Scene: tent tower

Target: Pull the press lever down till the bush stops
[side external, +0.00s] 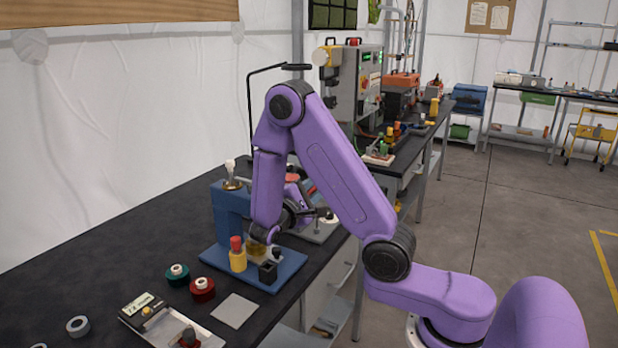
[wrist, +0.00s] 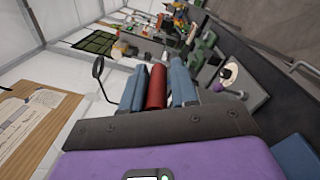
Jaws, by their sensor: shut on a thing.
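The blue press has its column (side external: 228,212) and base plate (side external: 283,282) on the dark bench, left of my forearm. In the wrist view, the two blue-grey fingers of my gripper (wrist: 156,92) are closed on both sides of a red cylindrical grip, the lever handle (wrist: 156,86). In the side view, my forearm and wrist cover much of the press, and my fingertips and the handle cannot be made out clearly. A brass-coloured bush (side external: 257,248) sits low at the press, partly covered by my arm. Its exact seating cannot be told.
A yellow, red-topped piece (side external: 238,256) and a black block (side external: 267,272) stand on the press base. The floor at right is open.

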